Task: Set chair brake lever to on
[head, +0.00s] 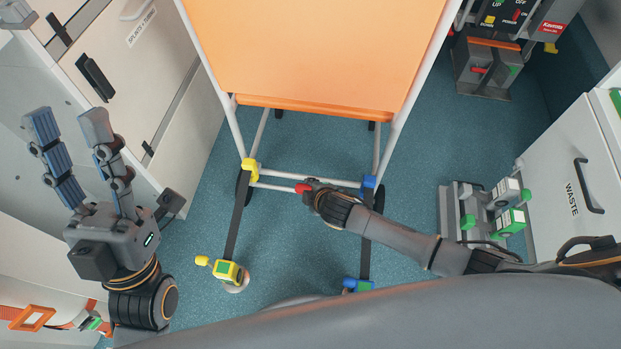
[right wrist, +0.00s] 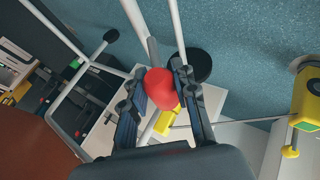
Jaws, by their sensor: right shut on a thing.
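The orange chair (head: 315,50) stands on a white tubular frame with dark wheels in the middle of the head view. The brake lever's red knob (head: 303,188) shows at the lower cross bar, at the tip of my right gripper (head: 312,192). In the right wrist view the red knob (right wrist: 160,86) sits between the two fingers of my right gripper (right wrist: 162,92), which is shut on it. The lever's on and off marks cannot be read. My left gripper (head: 70,135) is raised at the left, fingers apart and empty, away from the chair.
A waste cabinet (head: 570,175) and a grey bracket with green parts (head: 490,210) stand right. Blue floor is clear between the straps.

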